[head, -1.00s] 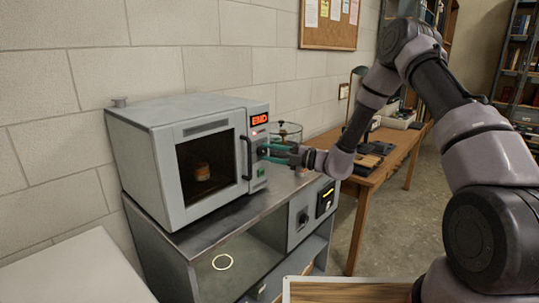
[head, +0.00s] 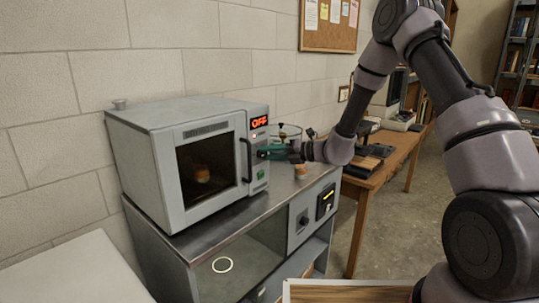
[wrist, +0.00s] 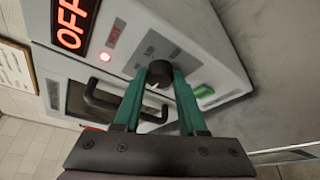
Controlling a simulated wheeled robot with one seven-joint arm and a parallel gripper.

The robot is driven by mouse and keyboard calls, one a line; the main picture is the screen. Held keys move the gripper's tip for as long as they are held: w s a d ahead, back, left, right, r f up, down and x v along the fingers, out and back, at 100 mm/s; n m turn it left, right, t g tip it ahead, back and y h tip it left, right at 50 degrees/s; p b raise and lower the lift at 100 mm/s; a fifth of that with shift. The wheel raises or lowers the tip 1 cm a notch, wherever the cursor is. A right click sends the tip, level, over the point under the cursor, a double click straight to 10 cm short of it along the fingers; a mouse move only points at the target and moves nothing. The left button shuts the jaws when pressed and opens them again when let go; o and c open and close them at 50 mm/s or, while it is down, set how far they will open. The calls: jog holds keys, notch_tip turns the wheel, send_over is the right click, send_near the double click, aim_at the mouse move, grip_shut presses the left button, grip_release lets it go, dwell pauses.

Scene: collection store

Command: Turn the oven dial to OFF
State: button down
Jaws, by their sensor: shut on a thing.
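The grey oven (head: 150,120) stands on a metal cabinet at the left, its door shut, with an orange-brown item (head: 202,173) behind the dark glass. Its display (head: 259,122) reads OFF in red; the display also shows in the wrist view (wrist: 72,22). The black dial (wrist: 160,72) is on the control panel below the display. My gripper (head: 264,152) reaches it from the right, and in the wrist view its green fingers (wrist: 158,88) are shut on the dial from both sides. In the head view the fingers hide the dial.
The black door handle (wrist: 92,95) is close beside my fingers. A green button (head: 261,173) sits low on the panel. A glass vessel (head: 290,132) and a small jar (head: 300,171) stand on the cabinet top (head: 285,190) right of the oven. A wooden desk (head: 378,170) is farther right.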

jog(key=shift+f, duration=0.1)
dwell(0.3)
jog(key=shift+c, duration=2.3)
grip_release()
jog(key=shift+d, duration=0.1)
jog(key=v, duration=1)
jog(key=shift+s+d, duration=0.2)
jog(key=shift+d, duration=0.1)
